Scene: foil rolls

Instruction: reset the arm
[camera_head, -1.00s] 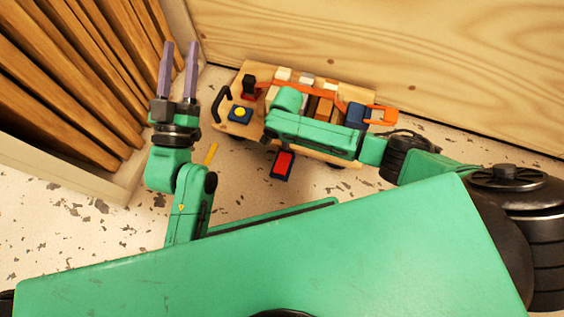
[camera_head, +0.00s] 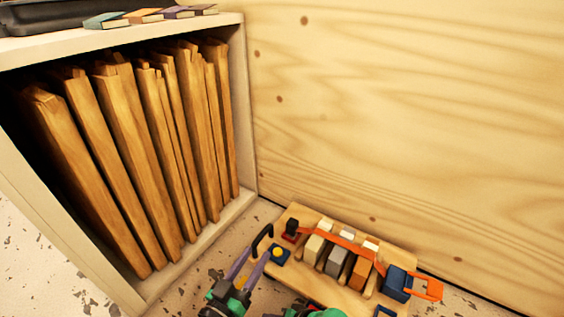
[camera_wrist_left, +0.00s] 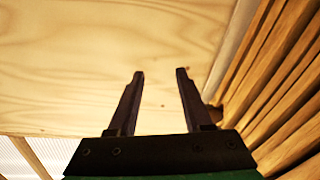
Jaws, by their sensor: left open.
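My left gripper (camera_head: 252,262) is at the bottom centre of the head view, low and left of the wooden board. Its two purple-grey fingers stand apart with nothing between them. In the left wrist view the open, empty fingers (camera_wrist_left: 160,74) show dark against the wooden wall. Of my arms, only the left wrist and a bit of green at the bottom edge show in the head view. My right gripper is not in view.
A pale shelf (camera_head: 246,110) with upright wooden slats (camera_head: 165,150) stands at the left. A plywood wall (camera_head: 420,120) fills the back. A wooden board (camera_head: 405,238) carries several blocks under an orange strap (camera_head: 345,240). Speckled floor (camera_head: 45,255) is clear at lower left.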

